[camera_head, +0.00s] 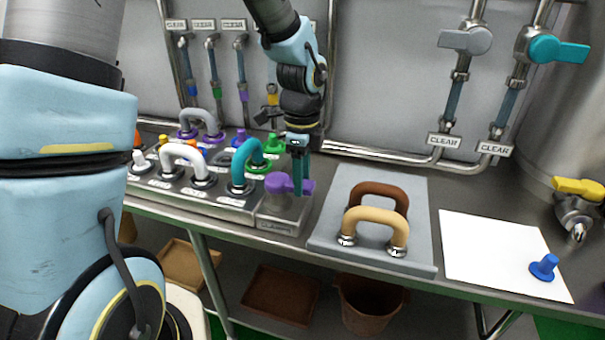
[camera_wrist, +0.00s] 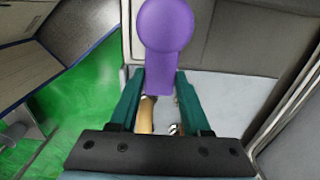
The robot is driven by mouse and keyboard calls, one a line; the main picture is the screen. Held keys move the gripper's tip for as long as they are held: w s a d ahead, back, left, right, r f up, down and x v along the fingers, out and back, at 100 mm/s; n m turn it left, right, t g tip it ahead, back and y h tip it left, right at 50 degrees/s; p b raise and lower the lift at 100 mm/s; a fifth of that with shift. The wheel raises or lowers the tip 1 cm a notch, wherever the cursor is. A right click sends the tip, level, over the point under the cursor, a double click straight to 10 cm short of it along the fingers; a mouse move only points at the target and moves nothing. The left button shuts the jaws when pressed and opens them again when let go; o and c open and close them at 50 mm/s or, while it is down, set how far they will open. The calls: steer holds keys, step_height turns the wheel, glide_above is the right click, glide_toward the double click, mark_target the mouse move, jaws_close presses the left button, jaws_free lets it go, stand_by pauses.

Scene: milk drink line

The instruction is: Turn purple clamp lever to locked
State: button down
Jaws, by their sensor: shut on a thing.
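The purple clamp lever (camera_head: 278,183) sits on a metal clamp block (camera_head: 276,222) at the right end of the manifold row. Its handle points right in the head view. My gripper (camera_head: 301,188) reaches down from above, with its teal fingers at the handle end. In the wrist view the purple lever (camera_wrist: 165,25) shows its round hub at the top, and its handle runs down between the fingertips of my gripper (camera_wrist: 159,76). The fingers are shut on the handle. The label on the block is too small to read.
Left of the block stand a teal hose loop (camera_head: 239,162) and a white loop (camera_head: 184,154) on the manifold. A grey tray (camera_head: 325,222) with brown and tan handles lies close on the right. A white sheet (camera_head: 485,250) with a blue plug (camera_head: 544,266) lies farther right.

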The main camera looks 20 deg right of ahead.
stand_by(0.4)
steer(key=shift+c, duration=1.8)
jaws_free()
step_height(320, 180, up, 11)
steer(key=b, duration=0.1)
steer(key=shift+b, duration=0.3)
steer(key=shift+f, duration=0.1)
steer(key=a+f+n, duration=0.3)
steer(key=a+n, duration=0.9)
steer(key=a, duration=0.1)
steer(key=a+f+n+t, duration=0.1)
steer(key=a+f+n, duration=0.3)
steer(key=a+n, duration=0.8)
steer(key=shift+w+a+f+n+t, duration=0.3)
steer(key=shift+w+a, duration=0.1)
steer(key=shift+a, duration=0.85)
